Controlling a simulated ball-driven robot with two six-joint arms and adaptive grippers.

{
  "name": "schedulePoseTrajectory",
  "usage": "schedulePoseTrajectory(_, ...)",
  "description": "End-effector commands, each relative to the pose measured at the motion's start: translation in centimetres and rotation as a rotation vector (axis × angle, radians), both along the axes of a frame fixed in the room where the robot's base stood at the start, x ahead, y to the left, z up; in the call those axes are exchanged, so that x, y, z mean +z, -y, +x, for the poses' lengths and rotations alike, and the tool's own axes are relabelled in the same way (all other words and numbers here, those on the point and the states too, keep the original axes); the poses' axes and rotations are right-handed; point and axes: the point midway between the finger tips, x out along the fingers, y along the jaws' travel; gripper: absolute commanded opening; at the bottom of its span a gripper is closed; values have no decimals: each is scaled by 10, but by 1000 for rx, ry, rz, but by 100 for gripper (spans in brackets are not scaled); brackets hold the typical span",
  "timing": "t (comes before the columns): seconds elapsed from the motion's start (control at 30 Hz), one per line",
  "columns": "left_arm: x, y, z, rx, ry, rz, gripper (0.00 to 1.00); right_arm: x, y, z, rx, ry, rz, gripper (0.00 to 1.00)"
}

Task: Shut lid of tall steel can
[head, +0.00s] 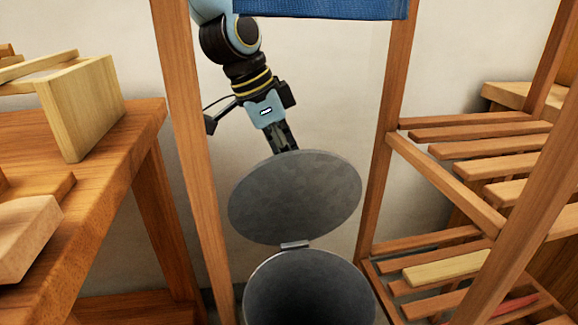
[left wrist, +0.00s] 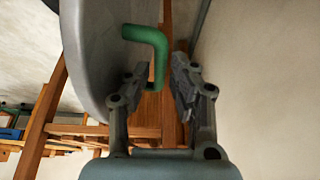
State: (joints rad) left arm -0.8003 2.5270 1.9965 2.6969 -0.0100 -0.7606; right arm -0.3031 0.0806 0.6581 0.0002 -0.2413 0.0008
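The tall steel can (head: 310,290) stands upright at the bottom centre of the head view, its mouth dark and uncovered. Its round grey lid (head: 295,197) stands raised on a small hinge (head: 295,245) at the can's back rim. The lid's edge also shows in the left wrist view (left wrist: 88,60). A green bent handle (left wrist: 152,45) sticks out from the lid's outer face. My left gripper (left wrist: 160,76) is open behind the lid, with the handle's end between its fingers, nearer the left finger; contact is unclear. In the head view the fingertips are hidden by the lid. My right gripper is out of view.
Wooden posts (head: 195,150) flank the can, with a blue cloth (head: 325,8) above. A wooden bench (head: 90,150) with wooden pieces stands left. A slatted rack (head: 470,135) stands right. A pale wall is close behind the lid.

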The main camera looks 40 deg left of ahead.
Motion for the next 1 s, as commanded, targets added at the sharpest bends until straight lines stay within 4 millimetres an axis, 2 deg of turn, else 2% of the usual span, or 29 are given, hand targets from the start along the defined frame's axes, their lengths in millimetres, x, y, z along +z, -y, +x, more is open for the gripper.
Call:
schedulePoseTrajectory(0.23, 1, 0, 0, 0, 0, 0, 23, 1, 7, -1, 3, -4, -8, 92)
schedulePoseTrajectory(0.4, 0, 0, 0, 0, 0, 0, 1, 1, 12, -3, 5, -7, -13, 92)
schedulePoseTrajectory(0.8, 0, 1, 0, 0, 0, 0, 0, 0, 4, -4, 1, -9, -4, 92)
schedulePoseTrajectory(1.0, 1, 16, -13, -2, 0, -6, 0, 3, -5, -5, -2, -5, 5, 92)
